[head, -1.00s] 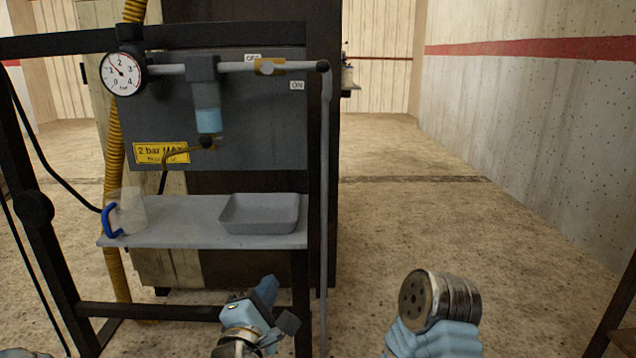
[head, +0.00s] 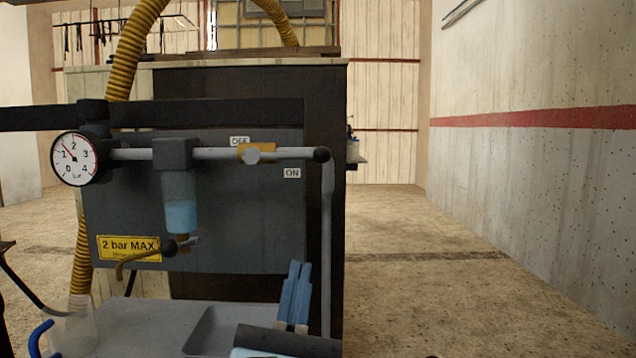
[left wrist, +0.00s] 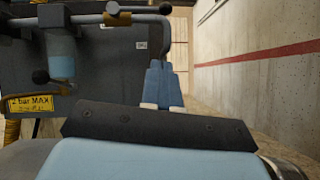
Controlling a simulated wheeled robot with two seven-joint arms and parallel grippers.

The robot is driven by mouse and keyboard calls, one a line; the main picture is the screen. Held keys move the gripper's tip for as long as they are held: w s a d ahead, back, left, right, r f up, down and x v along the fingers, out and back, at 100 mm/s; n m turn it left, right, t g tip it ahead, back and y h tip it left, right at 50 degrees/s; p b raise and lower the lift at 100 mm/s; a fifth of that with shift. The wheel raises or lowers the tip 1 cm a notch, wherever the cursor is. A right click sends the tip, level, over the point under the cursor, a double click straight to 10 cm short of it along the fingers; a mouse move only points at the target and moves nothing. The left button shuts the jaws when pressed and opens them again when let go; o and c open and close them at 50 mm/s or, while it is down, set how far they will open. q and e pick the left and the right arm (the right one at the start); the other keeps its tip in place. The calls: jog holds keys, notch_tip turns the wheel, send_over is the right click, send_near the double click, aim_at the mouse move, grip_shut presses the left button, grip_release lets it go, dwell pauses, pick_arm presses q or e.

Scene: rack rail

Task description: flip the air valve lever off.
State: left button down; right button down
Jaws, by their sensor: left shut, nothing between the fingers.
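The air valve (head: 252,154) has a brass-coloured body and a round pivot on the horizontal pipe. Its grey lever (head: 290,153) lies level along the pipe and points right, ending in a black ball knob (head: 321,155). An OFF label (head: 239,141) sits above the valve and an ON label (head: 291,173) sits below the lever. The knob also shows at the top of the left wrist view (left wrist: 165,8). My left gripper (head: 299,268) is shut and empty, fingers pointing up, below the knob and apart from it. My right gripper is out of view.
A pressure gauge (head: 74,158) and a filter bowl with blue liquid (head: 181,214) hang left of the valve. A grey shelf (head: 140,320) with a tray (head: 205,335) is below. A vertical pipe (head: 327,240) runs down right of my fingers. Floor farther right is open.

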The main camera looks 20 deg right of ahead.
aim_at(287, 155)
pick_arm(q)
jog(key=s+r+p+x, duration=0.1)
jog(key=r+p+x, duration=0.1)
jog(key=x, duration=1)
jog(key=shift+r, duration=0.45)
jog(key=shift+d, duration=0.2)
